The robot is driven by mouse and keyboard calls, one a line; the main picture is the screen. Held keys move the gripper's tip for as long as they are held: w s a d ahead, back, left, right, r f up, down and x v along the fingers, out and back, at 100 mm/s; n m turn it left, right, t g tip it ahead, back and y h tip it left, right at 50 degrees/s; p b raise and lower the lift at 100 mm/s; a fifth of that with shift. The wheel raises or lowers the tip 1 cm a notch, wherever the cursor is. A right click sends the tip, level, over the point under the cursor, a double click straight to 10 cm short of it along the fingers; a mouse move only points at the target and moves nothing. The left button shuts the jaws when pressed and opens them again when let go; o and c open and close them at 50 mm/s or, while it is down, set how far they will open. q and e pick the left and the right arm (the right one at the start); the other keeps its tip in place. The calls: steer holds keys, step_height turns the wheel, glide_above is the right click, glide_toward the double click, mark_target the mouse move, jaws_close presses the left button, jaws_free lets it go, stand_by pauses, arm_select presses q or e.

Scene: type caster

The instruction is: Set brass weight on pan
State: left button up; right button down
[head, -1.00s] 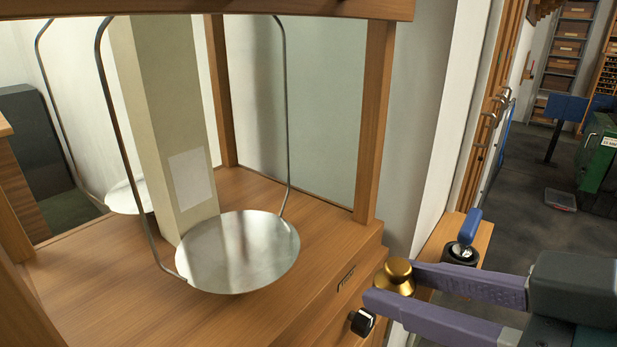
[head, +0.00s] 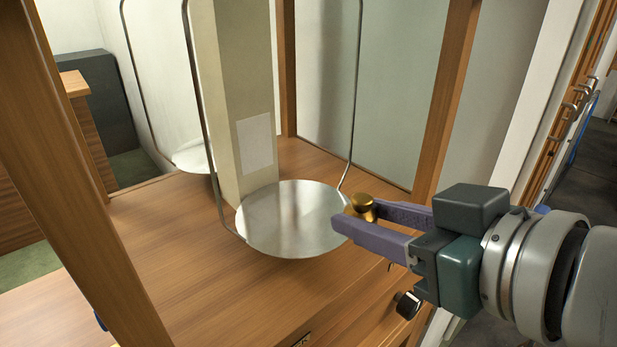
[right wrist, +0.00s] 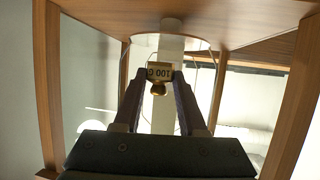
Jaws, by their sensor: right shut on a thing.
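The brass weight (head: 364,206) is held between the fingertips of my right gripper (head: 352,212), just right of the near pan's rim in the head view. The near pan (head: 290,222) is a round, empty metal dish hung from a wire bow. In the right wrist view the weight (right wrist: 159,74) sits between both fingers (right wrist: 159,80), its marking "100" upside down. I cannot tell from the head view exactly how high the weight is above the pan's level. My left gripper is not in view.
A pale column (head: 236,110) stands behind the near pan, and a second pan (head: 193,158) hangs beyond it. Wooden posts (head: 452,90) frame the opening, and the pan's wire bow (head: 357,100) rises close to my right gripper. A black knob (head: 407,304) sticks out below my gripper.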

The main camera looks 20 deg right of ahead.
mark_target(311, 226)
steer(key=w, duration=0.1)
steer(key=w+a+b, duration=0.1)
steer(key=w, duration=0.1)
steer(key=w+f, duration=0.1)
steer(key=shift+w+a+b, duration=0.3)
steer(key=shift+w+a, duration=0.1)
steer(key=w, duration=0.1)
steer(key=w+b, duration=0.1)
steer(key=w+a, duration=0.1)
steer(key=shift+f, duration=0.3)
steer(key=shift+w+a+f+b, duration=0.15)
steer(key=shift+f+b, duration=0.15)
steer(key=shift+b, duration=0.15)
steer(key=shift+f+b, duration=0.45)
steer(key=shift+f, duration=0.25)
steer(key=shift+c, duration=2.2)
jaws_free()
steer(key=o, duration=0.4)
steer(key=shift+o, duration=0.2)
